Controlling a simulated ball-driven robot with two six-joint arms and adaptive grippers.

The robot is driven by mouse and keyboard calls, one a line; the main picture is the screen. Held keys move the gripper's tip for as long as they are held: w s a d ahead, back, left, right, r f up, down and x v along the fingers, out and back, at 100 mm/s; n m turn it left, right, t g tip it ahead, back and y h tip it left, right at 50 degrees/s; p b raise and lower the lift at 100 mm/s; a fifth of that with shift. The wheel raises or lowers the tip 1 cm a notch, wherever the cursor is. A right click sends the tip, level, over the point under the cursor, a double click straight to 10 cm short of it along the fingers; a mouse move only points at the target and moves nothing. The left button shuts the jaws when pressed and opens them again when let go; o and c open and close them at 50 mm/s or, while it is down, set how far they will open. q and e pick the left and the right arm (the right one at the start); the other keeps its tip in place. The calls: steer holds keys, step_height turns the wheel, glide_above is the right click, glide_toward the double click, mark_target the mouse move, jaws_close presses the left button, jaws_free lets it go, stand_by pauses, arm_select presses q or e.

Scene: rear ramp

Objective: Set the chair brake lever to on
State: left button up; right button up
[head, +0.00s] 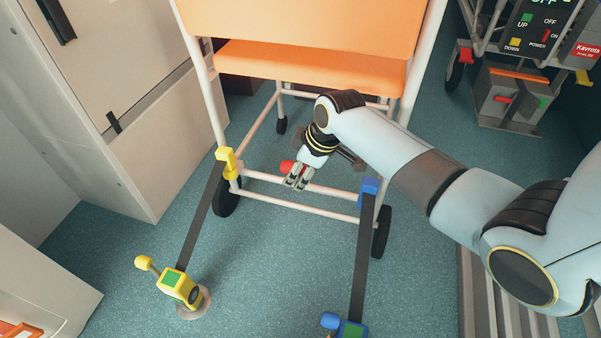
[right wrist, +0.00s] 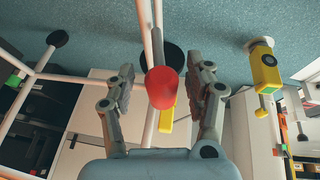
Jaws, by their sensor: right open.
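The orange chair (head: 310,68) on a white tubular frame stands in the middle of the head view. A red knob (head: 286,166), apparently the brake lever's end, shows at the chair's lower rear bar, partly hidden by my right gripper (head: 297,178). In the right wrist view the red knob (right wrist: 162,88) lies between the open fingers of my right gripper (right wrist: 167,76), with a gap visible on both sides. No on or off marking for this lever is readable. My left gripper is out of view.
A yellow strap buckle (head: 226,160) and a blue one (head: 369,188) join dark straps to the chair frame. The straps run to a yellow-green floor anchor (head: 180,287) and a blue-green one (head: 345,328). A ramp control panel (head: 538,28) stands at upper right.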

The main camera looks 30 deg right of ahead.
steer(key=shift+w+f, duration=0.1)
jaws_close()
stand_by(0.4)
